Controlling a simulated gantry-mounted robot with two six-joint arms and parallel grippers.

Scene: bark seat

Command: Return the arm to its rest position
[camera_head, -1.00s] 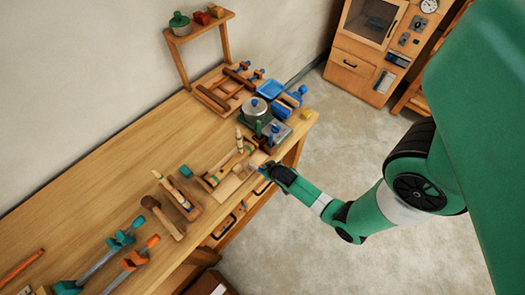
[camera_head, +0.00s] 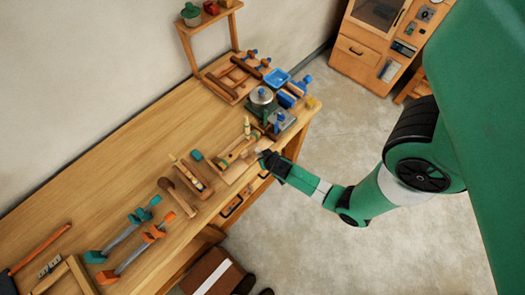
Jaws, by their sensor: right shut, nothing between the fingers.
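My right arm, green with black joints, comes in from the right. My right gripper (camera_head: 265,157) is shut and empty at the front edge of the wooden workbench (camera_head: 95,190). It is close to a wooden rack with a light wooden peg (camera_head: 247,127); I cannot tell whether it touches anything there. The fingertips are small and partly hidden against the bench. My left gripper is out of view.
Clamps (camera_head: 140,245), a mallet (camera_head: 177,197), a metal pot (camera_head: 262,96) and a blue tray (camera_head: 276,77) lie on the bench. A small shelf (camera_head: 210,18) stands behind. A wooden cabinet (camera_head: 360,52) is at the back. The floor (camera_head: 310,250) before the bench is mostly clear.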

